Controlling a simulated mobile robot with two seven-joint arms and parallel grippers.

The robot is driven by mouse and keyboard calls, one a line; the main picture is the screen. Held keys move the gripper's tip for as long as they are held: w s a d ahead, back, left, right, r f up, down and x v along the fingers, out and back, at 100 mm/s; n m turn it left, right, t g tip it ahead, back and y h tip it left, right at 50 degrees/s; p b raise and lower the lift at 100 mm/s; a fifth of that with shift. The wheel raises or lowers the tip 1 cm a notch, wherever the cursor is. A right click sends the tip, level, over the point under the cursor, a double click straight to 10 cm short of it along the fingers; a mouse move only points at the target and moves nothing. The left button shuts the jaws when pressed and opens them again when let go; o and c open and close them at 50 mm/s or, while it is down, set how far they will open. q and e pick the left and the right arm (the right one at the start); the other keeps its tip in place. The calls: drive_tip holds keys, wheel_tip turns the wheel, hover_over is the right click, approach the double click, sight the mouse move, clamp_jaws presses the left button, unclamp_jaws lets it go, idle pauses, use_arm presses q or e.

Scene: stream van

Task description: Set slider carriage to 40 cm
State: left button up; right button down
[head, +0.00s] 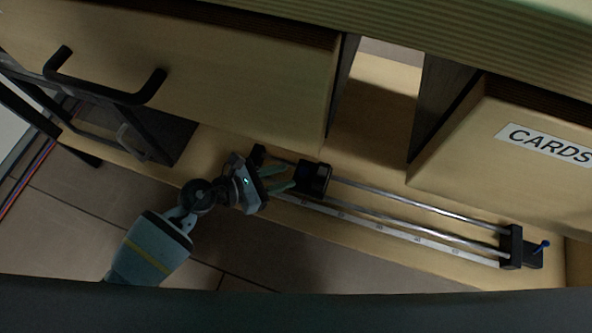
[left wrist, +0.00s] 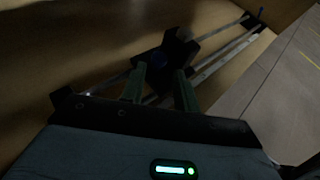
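The slider has two metal rails (head: 430,211) running from a dark end block at the left to a black end block (head: 511,247) at the right. A white scale strip (head: 432,244) lies along its front; its numbers are too small to read surely. The black carriage (head: 314,180) sits near the rails' left end. My left gripper (head: 289,177) is just left of the carriage, fingers pointing at it. In the left wrist view the two green fingers (left wrist: 161,71) are apart, with the carriage (left wrist: 172,52) just beyond their tips; contact is unclear. My right gripper is out of view.
A blue-tipped knob (head: 544,245) stands at the slider's right end. A wooden drawer front with a black handle (head: 105,92) overhangs at upper left. A box labelled CARDS (head: 500,150) stands behind the rails at right. The rails right of the carriage are clear.

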sight(300, 172)
use_arm(q)
drive_tip(key=b+x, duration=0.1)
drive_tip(key=x, duration=0.2)
drive_tip(key=shift+w+d+f, duration=0.1)
drive_tip(key=shift+d+f, duration=0.15)
drive_tip(key=shift+w+d+f, duration=0.1)
drive_tip(key=shift+w+d, duration=0.05)
drive_tip(key=shift+d, duration=0.05)
drive_tip(key=shift+w+d, duration=0.1)
drive_tip(key=shift+d, duration=0.1)
drive_tip(key=c, duration=0.7)
clamp_jaws()
